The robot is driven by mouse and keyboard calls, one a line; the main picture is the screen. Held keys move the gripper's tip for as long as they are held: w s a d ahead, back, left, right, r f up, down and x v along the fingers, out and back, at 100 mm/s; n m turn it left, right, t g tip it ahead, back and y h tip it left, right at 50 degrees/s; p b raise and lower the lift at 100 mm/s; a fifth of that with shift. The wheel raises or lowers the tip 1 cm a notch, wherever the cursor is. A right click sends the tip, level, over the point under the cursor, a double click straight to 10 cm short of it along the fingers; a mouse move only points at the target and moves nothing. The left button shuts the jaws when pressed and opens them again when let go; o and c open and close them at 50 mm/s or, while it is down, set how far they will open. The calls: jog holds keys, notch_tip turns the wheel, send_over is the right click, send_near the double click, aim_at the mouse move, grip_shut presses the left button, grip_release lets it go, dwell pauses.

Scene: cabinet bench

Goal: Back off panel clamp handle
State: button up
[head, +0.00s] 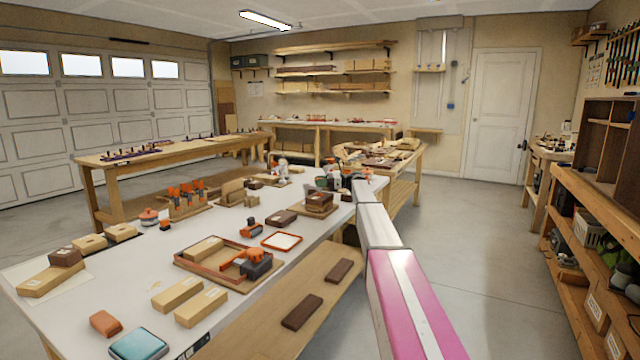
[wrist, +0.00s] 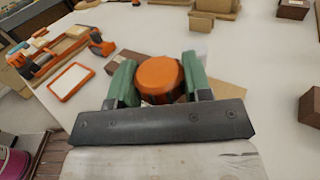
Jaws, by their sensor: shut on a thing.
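In the wrist view the panel clamp's handle is a round orange knob (wrist: 160,76) with a flat top facing the camera. My gripper (wrist: 159,88) is shut on it, with one green finger against its left side and one against its right. The knob's lower part and the rest of the clamp are hidden behind the fingers and the dark gripper body. In the head view my arm reaches over the right side of the white bench (head: 120,258); the gripped knob cannot be made out clearly there.
An orange-rimmed tray (head: 282,241) and a wooden tray with an orange and black tool (head: 255,262) lie nearby. A stack of brown blocks (head: 319,202) stands near the arm. Pale wooden blocks (head: 178,294) are at the front. The floor right of the bench (head: 500,250) is clear.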

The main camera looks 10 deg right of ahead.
jog(key=shift+n+g, duration=1.6)
jog(key=shift+g, duration=0.9)
jog(key=shift+g+h, duration=0.3)
jog(key=shift+a, duration=0.1)
jog(key=o, duration=0.9)
jog(key=shift+o, duration=0.2)
